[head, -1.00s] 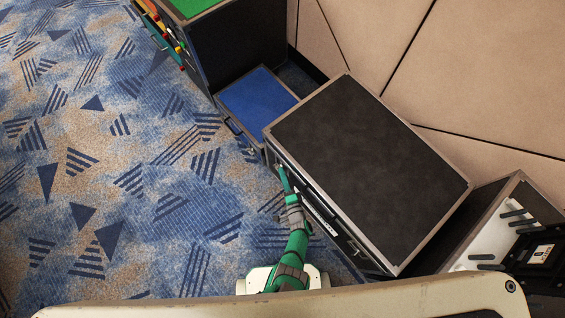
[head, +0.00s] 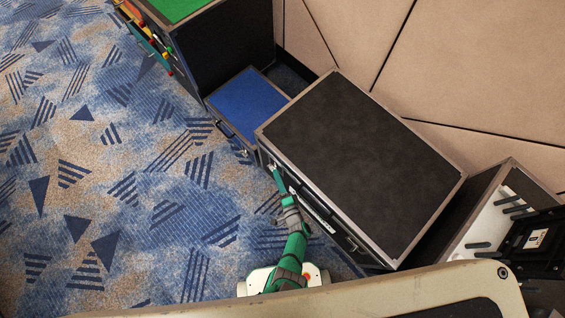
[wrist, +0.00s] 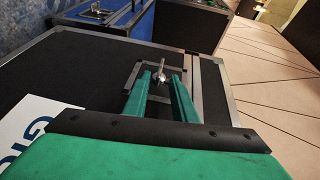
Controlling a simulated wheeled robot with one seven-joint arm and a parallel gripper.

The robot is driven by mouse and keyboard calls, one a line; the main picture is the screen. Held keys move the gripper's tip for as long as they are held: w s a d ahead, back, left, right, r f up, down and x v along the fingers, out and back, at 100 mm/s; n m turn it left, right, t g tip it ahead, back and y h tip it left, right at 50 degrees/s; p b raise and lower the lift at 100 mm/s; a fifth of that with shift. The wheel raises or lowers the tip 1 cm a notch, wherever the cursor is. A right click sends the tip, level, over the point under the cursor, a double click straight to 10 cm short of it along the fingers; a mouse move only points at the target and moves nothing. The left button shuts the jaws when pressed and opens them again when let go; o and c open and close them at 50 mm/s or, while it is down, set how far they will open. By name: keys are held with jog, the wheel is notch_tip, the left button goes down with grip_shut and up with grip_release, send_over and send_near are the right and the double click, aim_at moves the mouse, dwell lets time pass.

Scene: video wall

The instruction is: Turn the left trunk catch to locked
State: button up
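The black trunk (head: 360,165) with metal edging stands right of centre in the head view. Its front face (wrist: 75,75) fills much of the wrist view. The left catch (wrist: 161,72) is a small silver lever on a recessed metal plate near the trunk's edge. My gripper (wrist: 160,78) is open, with its two green fingers apart and the lever between their tips. I cannot tell whether either finger touches it. In the head view my gripper (head: 277,178) is at the trunk's front left, and the catch there is too small to make out.
A blue-topped case (head: 247,103) stands close to the trunk's left end, with its own latch (wrist: 97,12). A green-topped case (head: 215,45) is behind it. A beige panelled wall (head: 470,70) rises at the back. The carpet (head: 120,190) to the left is clear.

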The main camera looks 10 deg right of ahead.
jog(key=v, duration=0.9)
jog(key=shift+s, duration=0.35)
jog(key=s+a+f+n+g+y, duration=0.1)
jog(key=s+a+f+n+g, duration=0.3)
jog(key=s+a, duration=0.4)
jog(key=s+a+r+n+g+h, duration=0.2)
jog(key=s+r+n+g, duration=0.15)
jog(key=s, duration=0.55)
jog(key=s+d+r+n+h, duration=0.1)
jog(key=d+r+h, duration=0.15)
jog(key=r, duration=0.55)
jog(key=s+d+r+n+h, duration=0.1)
jog(key=d+r+n, duration=0.15)
jog(key=r, duration=0.45)
notch_tip(320, 180, up, 28)
jog(key=w+n+t, duration=0.2)
jog(key=n+t, duration=0.1)
jog(key=t, duration=0.3)
jog(key=shift+f+n, duration=0.25)
jog(key=shift+n, duration=0.15)
